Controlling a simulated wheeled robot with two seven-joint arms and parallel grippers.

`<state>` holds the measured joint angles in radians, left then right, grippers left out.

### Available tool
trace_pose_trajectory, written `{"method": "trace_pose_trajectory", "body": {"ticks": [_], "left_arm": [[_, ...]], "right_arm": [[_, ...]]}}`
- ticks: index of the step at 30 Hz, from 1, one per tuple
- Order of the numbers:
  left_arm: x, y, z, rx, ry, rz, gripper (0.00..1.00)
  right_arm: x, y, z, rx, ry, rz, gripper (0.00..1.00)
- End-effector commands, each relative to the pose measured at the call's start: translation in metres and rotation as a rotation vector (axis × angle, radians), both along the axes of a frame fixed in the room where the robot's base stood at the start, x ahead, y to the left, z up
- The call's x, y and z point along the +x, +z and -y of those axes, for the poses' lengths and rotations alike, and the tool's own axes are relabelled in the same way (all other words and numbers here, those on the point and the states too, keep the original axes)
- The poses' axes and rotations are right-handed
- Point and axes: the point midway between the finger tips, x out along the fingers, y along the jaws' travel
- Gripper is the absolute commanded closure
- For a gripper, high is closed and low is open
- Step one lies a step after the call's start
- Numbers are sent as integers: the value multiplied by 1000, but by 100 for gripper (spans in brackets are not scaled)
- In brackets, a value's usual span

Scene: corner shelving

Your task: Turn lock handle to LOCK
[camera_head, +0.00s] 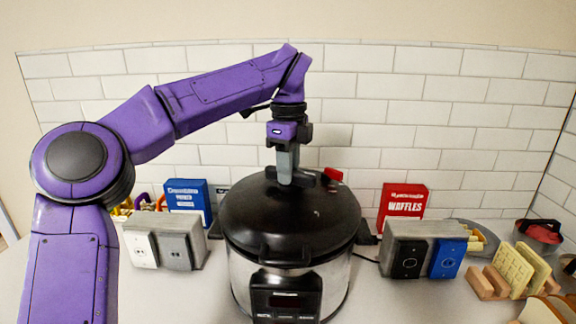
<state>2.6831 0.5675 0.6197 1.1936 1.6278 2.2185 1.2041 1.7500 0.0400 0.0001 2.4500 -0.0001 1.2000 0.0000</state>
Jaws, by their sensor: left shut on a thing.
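A pressure cooker (287,237) with a black lid and a steel body stands on the counter at the middle. Its front panel shows at the bottom of the picture. My purple left arm reaches over from the left, and my left gripper (289,180) points down at the top of the lid. It is shut on the dark lock handle (307,178) there; the fingers hide part of it. A small red piece (333,174) sits on the lid just right of the gripper. I cannot read any LOCK marking. My right gripper is not in view.
A grey outlet box (163,243) stands left of the cooker, and another outlet box (424,253) stands right. A blue box (188,198) and a red waffles box (402,203) stand behind. A wooden rack with waffle slices (514,268) is at the far right. A tiled wall closes the back.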

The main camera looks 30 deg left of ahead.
Motion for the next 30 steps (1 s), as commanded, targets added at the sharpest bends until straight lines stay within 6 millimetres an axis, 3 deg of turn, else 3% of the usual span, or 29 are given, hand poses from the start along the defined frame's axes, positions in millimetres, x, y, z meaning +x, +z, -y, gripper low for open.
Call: {"method": "trace_pose_trajectory", "body": {"ticks": [15,30], "left_arm": [[1,-1,0,-1,-454,-8,100],[2,-3,1,-1,-660,-9,100]], "right_arm": [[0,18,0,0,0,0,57],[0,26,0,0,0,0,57]]}}
